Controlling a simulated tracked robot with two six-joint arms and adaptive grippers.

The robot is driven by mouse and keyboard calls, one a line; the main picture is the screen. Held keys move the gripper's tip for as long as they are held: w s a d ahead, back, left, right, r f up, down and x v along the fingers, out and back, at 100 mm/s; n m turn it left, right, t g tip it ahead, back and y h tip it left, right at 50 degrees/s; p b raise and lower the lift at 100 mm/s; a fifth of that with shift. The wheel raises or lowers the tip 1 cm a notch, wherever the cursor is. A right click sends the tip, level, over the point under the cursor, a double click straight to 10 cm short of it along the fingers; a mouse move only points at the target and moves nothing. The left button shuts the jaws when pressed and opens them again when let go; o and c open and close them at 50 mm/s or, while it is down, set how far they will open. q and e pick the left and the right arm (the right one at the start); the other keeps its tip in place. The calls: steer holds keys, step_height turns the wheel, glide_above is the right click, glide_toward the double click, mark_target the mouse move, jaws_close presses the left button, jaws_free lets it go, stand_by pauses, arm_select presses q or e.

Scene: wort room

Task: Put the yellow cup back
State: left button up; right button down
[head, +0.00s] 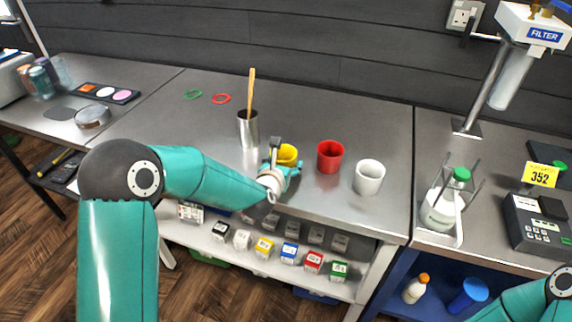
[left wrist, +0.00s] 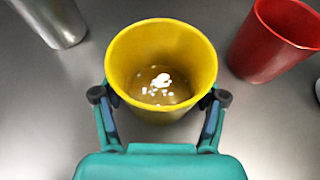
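The yellow cup (head: 288,154) is on or just above the steel bench, left of the red cup. In the left wrist view the yellow cup (left wrist: 160,50) is upright, with white bits at its bottom. My left gripper (left wrist: 160,96) has one finger on each side of it, and the pads seem to touch its wall. In the head view my left gripper (head: 279,168) partly hides the cup. Whether its base touches the bench is hidden. Part of my right arm shows at the lower right, but its gripper is out of view.
The red cup (head: 330,157) and white cup (head: 369,178) stand to the right. A steel beaker (head: 248,130) with a wooden stick stands to the left. Small boxes line the shelf below.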

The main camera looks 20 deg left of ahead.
arm_select(q)
steer(key=shift+o, duration=1)
steer(key=shift+r, duration=0.1)
steer(key=shift+s+r, duration=0.1)
steer(key=shift+s, duration=0.25)
steer(key=b+v, duration=0.2)
steer(key=v, duration=0.9)
steer(key=shift+s+d, duration=0.1)
steer(key=shift+s, duration=0.05)
